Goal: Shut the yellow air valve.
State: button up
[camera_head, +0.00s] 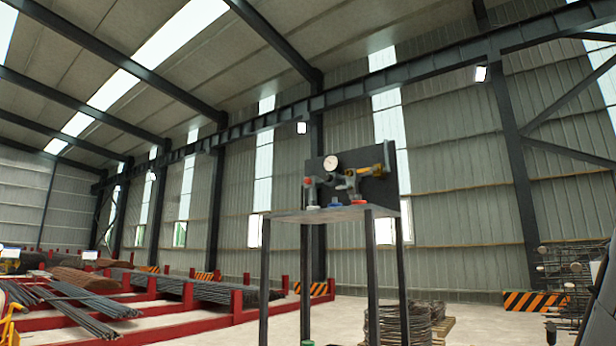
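A dark upright panel (340,158) stands on a tall grey metal stand (290,216) right of centre. Grey pipework with a round white gauge (331,162) is mounted at its front. A yellow part (378,169), which looks like the yellow air valve's handle, sits at the right of the pipework. It is too small to tell how far it is turned. A small red-orange part (308,180) is at the pipework's left end. Blue (336,206) and red (358,202) pieces show low down near the stand top. My gripper is not in view.
Red racks (190,296) with bundled bars (210,291) fill the left. Wire coils (400,324) lie behind the stand's legs. A rebar cage (568,268) and a striped barrier (533,301) are at the right. Pale floor (470,315) shows between them.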

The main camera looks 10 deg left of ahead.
aim_at(367, 171)
jog(key=u, duration=0.4)
jog(key=i, duration=1.75)
jog(key=u, duration=1)
jog(key=k, duration=0.45)
jog(key=z, duration=1.05)
